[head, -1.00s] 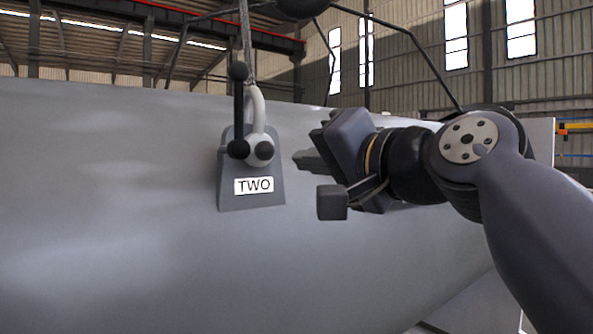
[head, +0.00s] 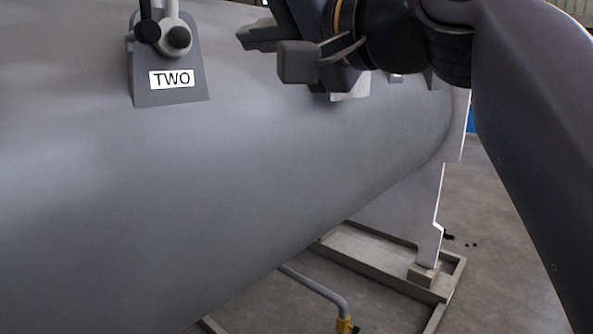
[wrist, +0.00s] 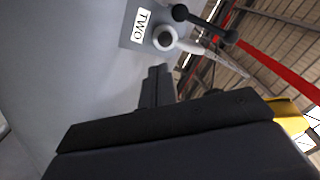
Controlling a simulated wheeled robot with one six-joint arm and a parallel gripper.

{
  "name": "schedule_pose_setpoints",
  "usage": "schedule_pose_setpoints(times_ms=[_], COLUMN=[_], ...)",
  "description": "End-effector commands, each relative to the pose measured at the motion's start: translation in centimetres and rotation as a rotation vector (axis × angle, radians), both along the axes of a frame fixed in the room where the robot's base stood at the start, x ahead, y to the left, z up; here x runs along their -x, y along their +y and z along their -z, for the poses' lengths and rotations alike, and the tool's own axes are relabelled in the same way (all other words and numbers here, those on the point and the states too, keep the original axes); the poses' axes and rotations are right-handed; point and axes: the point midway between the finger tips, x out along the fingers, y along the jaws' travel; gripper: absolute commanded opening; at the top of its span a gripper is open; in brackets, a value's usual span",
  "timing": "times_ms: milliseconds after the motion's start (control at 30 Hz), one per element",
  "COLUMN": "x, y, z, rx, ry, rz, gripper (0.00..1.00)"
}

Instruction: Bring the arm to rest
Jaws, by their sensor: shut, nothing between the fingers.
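My gripper (head: 258,37) is at the top of the head view, in front of the grey shell and to the right of the lug marked TWO (head: 170,90). Its fingers are shut, with nothing between them. A gap shows between the fingertips and the lug. In the wrist view the shut fingers (wrist: 156,85) point toward the lug plate (wrist: 135,30), where a light shackle with a dark pin and bar (wrist: 205,25) is fitted. The top of the shackle is cut off in the head view.
The large grey shell (head: 250,180) fills most of the head view. It sits on a support (head: 405,205) with a floor frame (head: 385,275). A bent grey pipe with a yellow end (head: 343,325) is below. Bare floor (head: 510,240) shows at the right.

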Motion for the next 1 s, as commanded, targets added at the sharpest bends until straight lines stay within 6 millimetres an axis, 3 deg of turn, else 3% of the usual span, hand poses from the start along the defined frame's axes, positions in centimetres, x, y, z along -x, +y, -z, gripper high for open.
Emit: schedule_pose_setpoints(times_ms=[600, 1000], x=[-6.7, -8.5], y=[8.0, 9.9], z=[-0.2, 0.0], rx=[0.002, 0.002], ry=[0.003, 0.000], rz=[-0.003, 0.000], gripper=[0.00, 0.00])
